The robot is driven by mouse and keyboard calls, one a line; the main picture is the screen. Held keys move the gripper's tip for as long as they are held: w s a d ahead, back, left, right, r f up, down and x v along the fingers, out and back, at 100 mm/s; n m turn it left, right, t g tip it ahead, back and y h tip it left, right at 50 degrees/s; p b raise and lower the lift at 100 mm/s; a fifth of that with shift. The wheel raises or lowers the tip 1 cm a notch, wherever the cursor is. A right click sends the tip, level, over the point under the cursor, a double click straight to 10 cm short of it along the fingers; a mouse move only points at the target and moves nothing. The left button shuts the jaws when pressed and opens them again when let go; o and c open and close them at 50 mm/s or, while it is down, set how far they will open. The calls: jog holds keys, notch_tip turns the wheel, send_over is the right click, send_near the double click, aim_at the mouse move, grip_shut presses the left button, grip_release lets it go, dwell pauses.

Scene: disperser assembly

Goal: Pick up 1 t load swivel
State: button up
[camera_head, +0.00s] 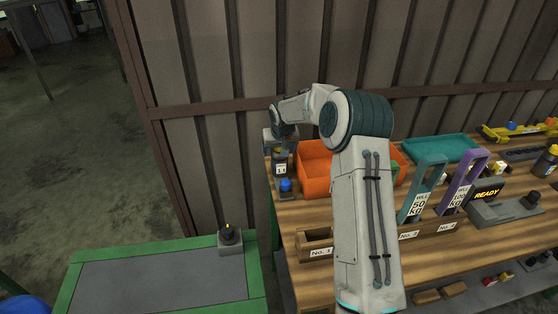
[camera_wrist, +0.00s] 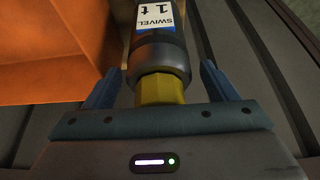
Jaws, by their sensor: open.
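The 1 t load swivel (camera_wrist: 158,55) is a dark grey cylinder with a yellow section and a white-and-blue label reading "SWIVEL 1 t". In the wrist view it lies between the two blue fingers of my gripper (camera_wrist: 160,72), which is open. A gap shows on each side of the swivel's yellow section. In the head view the labelled swivel (camera_head: 281,169) is at the left end of the wooden bench, below my gripper, which is partly hidden there by its own wrist.
An orange bin (camera_head: 314,174) stands just right of the swivel. A small blue-topped item (camera_head: 286,186) is close in front. A corrugated wall (camera_head: 220,60) rises behind. Further right are a teal tray (camera_head: 441,148), a teal 50 kg frame (camera_head: 421,190) and a purple frame (camera_head: 462,185).

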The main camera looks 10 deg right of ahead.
jog(key=shift+r, duration=0.1)
jog(key=c, duration=1.6)
